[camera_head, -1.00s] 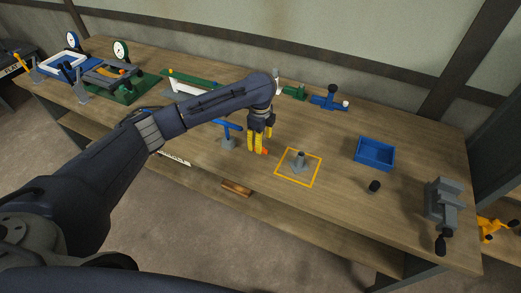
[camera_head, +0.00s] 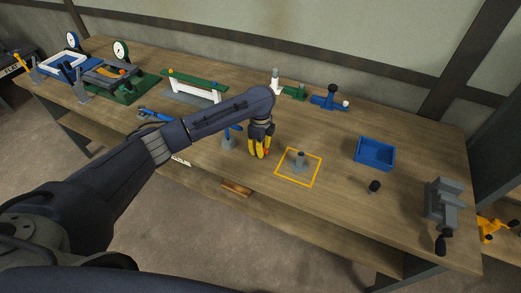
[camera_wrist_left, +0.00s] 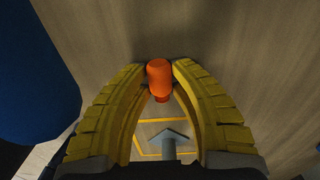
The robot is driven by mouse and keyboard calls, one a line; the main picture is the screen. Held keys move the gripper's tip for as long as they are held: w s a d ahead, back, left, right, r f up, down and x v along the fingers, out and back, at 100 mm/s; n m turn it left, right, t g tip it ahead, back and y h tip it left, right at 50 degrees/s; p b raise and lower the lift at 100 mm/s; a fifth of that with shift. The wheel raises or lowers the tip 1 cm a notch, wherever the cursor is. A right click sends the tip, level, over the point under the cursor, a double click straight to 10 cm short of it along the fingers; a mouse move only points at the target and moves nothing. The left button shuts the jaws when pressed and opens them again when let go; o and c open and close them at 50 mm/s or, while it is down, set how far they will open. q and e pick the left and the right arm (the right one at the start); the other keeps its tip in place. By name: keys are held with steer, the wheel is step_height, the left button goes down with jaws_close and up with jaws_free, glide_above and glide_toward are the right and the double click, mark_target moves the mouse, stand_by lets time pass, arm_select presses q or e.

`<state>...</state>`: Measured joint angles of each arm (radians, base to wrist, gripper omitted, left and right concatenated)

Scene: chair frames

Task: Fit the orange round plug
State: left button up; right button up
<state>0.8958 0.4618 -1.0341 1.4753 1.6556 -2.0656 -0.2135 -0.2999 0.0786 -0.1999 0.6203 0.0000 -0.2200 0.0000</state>
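The orange round plug (camera_wrist_left: 159,78) sits between the yellow fingertips of my left gripper (camera_wrist_left: 160,72) in the wrist view, with a finger against each side. In the head view a little of the plug (camera_head: 267,152) shows at the fingertips of the left gripper (camera_head: 259,154). Whether the plug touches the table is hard to tell. My right gripper is not in view.
A blue tray (camera_head: 375,154) and a small black knob (camera_head: 374,186) stand right of the square. A grey vise-like fixture (camera_head: 442,203) is at the table's right end. A blue-topped stand (camera_head: 229,140) is close left of the gripper. Between post and tray the table is bare.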

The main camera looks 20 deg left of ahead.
arm_select(q)
steer(key=shift+c, duration=0.8)
steer(key=shift+r, duration=0.1)
steer(key=shift+r, duration=0.45)
step_height(320, 180, up, 19)
